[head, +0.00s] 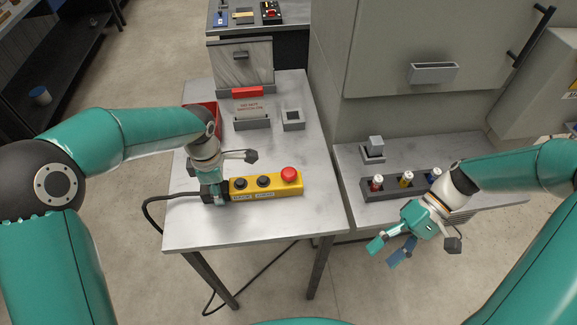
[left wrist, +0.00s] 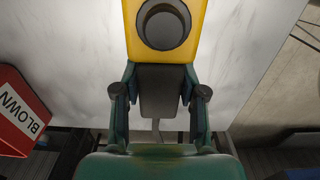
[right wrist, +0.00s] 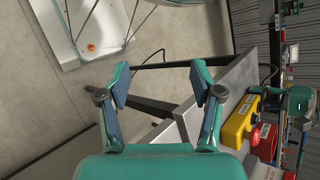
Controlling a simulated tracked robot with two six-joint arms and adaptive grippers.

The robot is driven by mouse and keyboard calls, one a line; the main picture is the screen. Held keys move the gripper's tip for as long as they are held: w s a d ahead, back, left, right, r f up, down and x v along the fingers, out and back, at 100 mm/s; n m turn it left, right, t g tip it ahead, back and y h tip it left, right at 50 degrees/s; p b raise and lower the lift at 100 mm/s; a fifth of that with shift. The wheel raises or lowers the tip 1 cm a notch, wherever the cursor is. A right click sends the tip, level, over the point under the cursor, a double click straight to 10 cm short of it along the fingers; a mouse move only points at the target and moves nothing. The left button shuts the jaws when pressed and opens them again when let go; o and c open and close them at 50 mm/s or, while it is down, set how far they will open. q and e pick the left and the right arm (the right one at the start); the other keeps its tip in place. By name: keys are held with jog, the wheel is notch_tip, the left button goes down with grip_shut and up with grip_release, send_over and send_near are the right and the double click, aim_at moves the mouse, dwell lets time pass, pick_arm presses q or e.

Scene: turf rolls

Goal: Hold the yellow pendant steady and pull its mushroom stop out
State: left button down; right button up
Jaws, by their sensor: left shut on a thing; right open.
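The yellow pendant (head: 250,185) lies on the grey table with two black buttons and a red mushroom stop (head: 289,175) at its right end. My left gripper (head: 214,192) is shut on the pendant's dark left end, where the cable leaves. The left wrist view shows the pendant (left wrist: 194,40) running out beyond the fingers. My right gripper (head: 393,249) is open and empty, to the right of the table and apart from the pendant. In the right wrist view the pendant (right wrist: 238,124) and the red stop (right wrist: 255,137) lie to the right of the open fingers (right wrist: 158,85).
A dark holder (head: 408,187) with several coloured-capped items stands on the right bench near my right arm. A sign holder (head: 252,123), a small grey box (head: 293,119) and a red bin (head: 203,116) stand behind the pendant. The pendant's black cable (head: 150,215) hangs over the table's left edge.

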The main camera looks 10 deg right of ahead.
jog(key=w+r+n+h, duration=0.2)
jog(key=w+r+n, duration=0.1)
jog(key=w+r, duration=0.1)
notch_tip(320, 180, up, 12)
jog(key=n+t+h, duration=0.5)
jog(key=n+h, duration=0.2)
jog(key=n, duration=0.4)
send_over(289, 171)
notch_tip(289, 171, down, 11)
jog(key=shift+f, duration=0.1)
jog(key=shift+s, duration=0.1)
grip_shut()
